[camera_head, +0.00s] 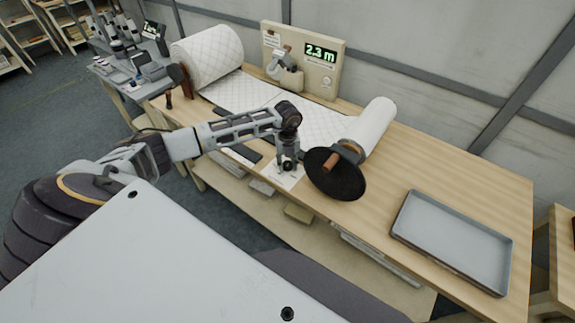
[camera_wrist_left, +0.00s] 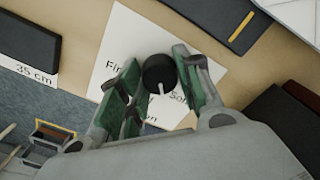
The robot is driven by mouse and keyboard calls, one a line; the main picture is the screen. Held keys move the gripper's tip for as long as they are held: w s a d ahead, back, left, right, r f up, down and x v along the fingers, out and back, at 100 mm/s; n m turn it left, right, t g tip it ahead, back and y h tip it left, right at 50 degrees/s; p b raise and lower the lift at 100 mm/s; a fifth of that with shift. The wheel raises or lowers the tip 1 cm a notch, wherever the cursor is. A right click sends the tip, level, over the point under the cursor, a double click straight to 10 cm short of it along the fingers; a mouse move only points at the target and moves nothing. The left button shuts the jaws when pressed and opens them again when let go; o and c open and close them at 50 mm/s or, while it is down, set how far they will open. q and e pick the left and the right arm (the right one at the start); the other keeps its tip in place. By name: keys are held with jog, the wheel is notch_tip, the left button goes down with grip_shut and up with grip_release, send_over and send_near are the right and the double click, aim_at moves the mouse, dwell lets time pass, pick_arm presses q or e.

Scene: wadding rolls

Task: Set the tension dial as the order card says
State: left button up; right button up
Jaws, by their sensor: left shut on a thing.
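The tension dial (camera_wrist_left: 158,70) is a black round knob with a white pointer line. It sits on a white printed sheet (camera_wrist_left: 118,48), which also shows in the head view (camera_head: 292,178). The wording "Fir", "So" and "wn" shows in part; my fingers cover the rest. My left gripper (camera_wrist_left: 158,88) is shut on the dial, with a green-padded finger on each side. In the head view my left gripper (camera_head: 287,164) points down at the table's front edge and hides the dial. A small white card (camera_head: 271,40) on the upright board is too small to read. My right gripper is not in view.
The upright board (camera_head: 331,75) has a display reading 2.3 m. A quilted wadding roll (camera_head: 208,55) lies at the back left. A white roll (camera_head: 372,125) and a black disc with a wooden handle (camera_head: 335,182) stand right of my gripper. A grey tray (camera_head: 455,240) lies farther right.

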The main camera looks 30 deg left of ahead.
pick_arm(q)
jog(key=m+b, duration=0.4)
jog(key=m, duration=0.2)
jog(key=shift+m, duration=0.7)
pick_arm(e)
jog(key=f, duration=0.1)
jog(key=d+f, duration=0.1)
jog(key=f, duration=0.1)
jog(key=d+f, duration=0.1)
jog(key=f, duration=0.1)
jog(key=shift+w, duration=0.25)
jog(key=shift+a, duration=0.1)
pick_arm(q)
jog(key=o, duration=1.1)
jog(key=shift+c, duration=0.2)
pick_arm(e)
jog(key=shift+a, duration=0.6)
